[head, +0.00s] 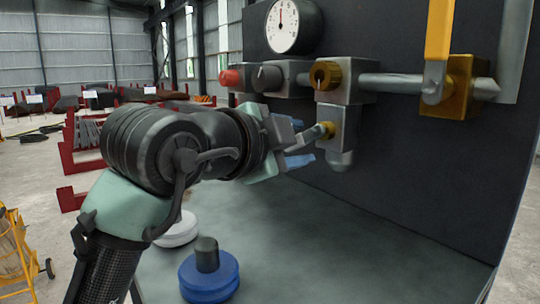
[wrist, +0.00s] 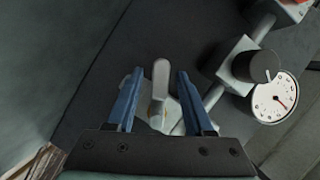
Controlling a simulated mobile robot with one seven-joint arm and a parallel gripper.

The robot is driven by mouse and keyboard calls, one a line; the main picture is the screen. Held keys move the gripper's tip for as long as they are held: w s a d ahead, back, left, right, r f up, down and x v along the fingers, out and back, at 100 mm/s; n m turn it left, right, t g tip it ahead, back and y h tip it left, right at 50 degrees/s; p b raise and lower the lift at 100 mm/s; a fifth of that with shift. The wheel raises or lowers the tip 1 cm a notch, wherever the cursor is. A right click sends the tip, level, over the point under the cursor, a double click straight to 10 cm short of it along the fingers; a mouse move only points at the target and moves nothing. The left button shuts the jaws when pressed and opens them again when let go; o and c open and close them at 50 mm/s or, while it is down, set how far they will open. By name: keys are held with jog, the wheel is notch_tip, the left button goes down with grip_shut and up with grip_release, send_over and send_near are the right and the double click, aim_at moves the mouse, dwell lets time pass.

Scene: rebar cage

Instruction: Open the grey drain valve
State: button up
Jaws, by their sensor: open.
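The grey drain valve has a short grey lever (head: 312,136) on a brass hub. It sits on a grey block with a downward spout (head: 340,158), low on the dark panel. In the head view the lever points left, towards my gripper (head: 300,145). In the wrist view the lever (wrist: 160,78) lies between the two blue fingers of my gripper (wrist: 160,75), with a gap on each side. The fingers are open and hold nothing. The lower part of the valve is partly hidden by the gripper in the wrist view.
Above are a red knob (head: 230,78), a dark grey knob (head: 267,77), a brass knob (head: 325,75) and a pressure gauge (head: 294,26). A yellow-handled valve (head: 439,32) is at right. A blue round object (head: 209,277) and a white disc (head: 180,232) sit on the bench (head: 340,250).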

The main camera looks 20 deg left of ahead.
jog(key=b+v, duration=0.4)
jog(key=v, duration=0.5)
jog(key=shift+s, duration=0.3)
